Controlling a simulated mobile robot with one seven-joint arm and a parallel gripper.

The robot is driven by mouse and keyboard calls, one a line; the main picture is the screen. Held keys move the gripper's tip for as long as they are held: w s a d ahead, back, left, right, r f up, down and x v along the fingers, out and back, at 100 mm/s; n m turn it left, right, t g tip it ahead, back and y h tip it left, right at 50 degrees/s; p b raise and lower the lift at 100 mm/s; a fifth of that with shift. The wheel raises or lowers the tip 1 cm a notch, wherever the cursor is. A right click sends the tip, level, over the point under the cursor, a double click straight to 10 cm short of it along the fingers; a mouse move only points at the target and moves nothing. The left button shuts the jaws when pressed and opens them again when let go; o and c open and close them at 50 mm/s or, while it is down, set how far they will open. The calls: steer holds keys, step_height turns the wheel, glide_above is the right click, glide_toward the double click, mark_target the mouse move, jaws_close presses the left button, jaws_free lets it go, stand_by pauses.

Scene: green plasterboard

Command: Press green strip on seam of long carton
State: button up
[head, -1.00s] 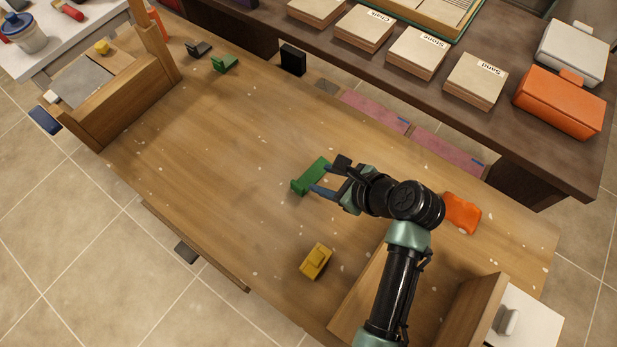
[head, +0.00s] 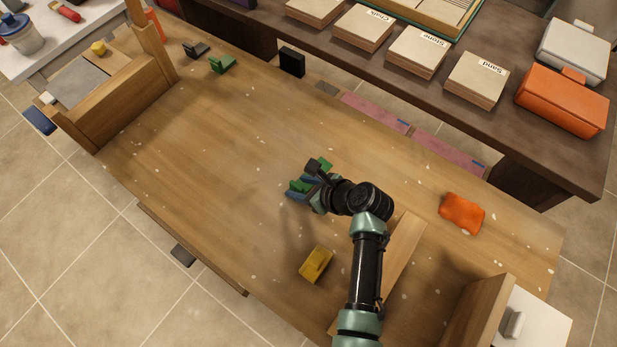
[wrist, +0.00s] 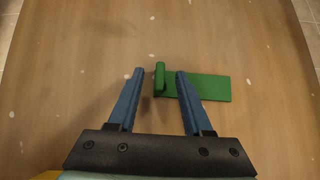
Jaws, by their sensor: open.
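The green strip (head: 297,186) lies on the wooden tabletop near the middle, partly hidden by my gripper in the head view. In the wrist view the green strip (wrist: 212,88) is a flat plate with a small upright tab at its left end. My gripper (wrist: 159,74) is open, with its two blue fingers on either side of the tab; the right finger overlaps the plate in the picture. It also shows in the head view (head: 308,183). I cannot tell whether the fingers touch it. No long carton with a seam can be clearly made out.
A yellow block (head: 316,264) lies in front of my arm, an orange cloth-like piece (head: 462,213) to the right. A smaller green piece (head: 222,64) and a black block (head: 292,61) are at the far edge.

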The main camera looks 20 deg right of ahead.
steer(key=shift+x, duration=1.05)
jaws_close()
stand_by(0.6)
